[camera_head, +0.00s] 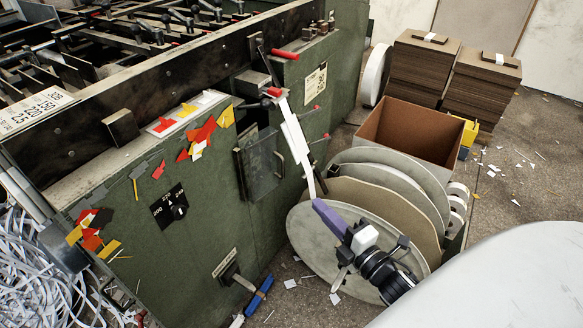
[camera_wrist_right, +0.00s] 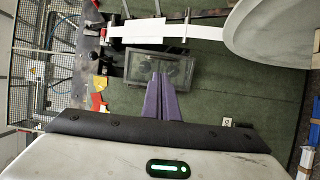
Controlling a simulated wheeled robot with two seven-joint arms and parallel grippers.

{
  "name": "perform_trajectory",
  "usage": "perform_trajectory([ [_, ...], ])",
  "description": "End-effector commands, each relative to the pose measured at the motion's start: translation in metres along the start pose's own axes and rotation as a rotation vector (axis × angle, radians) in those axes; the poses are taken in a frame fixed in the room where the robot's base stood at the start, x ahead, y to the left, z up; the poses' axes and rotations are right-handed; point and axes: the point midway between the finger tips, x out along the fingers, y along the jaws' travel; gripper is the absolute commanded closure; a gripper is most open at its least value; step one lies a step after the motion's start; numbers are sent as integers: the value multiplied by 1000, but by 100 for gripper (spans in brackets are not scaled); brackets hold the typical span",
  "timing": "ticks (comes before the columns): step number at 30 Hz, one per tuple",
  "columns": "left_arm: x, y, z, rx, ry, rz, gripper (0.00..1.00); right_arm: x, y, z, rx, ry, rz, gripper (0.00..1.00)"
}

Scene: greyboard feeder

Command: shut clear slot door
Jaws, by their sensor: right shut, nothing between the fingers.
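The clear slot door (camera_head: 262,168) is a see-through panel in a dark frame on the green machine side, with a dark opening showing behind its upper edge. It seems to stand a little off the machine side, but I cannot tell how far. In the right wrist view the door (camera_wrist_right: 178,68) lies just beyond the fingertips, partly covered by them. My right gripper (camera_head: 318,204) has purple fingers, shut and empty, to the right of the door in the head view. The fingers also show in the right wrist view (camera_wrist_right: 164,76). Contact with the door cannot be told. My left gripper is not in view.
Large grey discs (camera_head: 345,255) stand right of the door, near my right arm. A brown open box (camera_head: 410,128) and board stacks (camera_head: 420,75) stand behind. A lever (camera_head: 236,278) juts out low.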

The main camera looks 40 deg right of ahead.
Motion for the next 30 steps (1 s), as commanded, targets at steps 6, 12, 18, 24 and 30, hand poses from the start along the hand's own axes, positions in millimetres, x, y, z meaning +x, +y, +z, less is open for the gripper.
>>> perform_trajectory([
  [6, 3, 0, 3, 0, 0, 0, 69, 40, 0, 0, 0, 2, 6, 100],
  [12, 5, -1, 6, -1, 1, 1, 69, 83, 0, 0, 2, 1, 4, 100],
  [18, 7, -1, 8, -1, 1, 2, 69, 116, -1, 0, 4, 0, 2, 100],
  [24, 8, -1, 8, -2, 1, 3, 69, 132, 0, -1, 4, 1, 1, 100],
  [30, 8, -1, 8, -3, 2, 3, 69, 134, 0, -1, 5, 0, 0, 100],
])
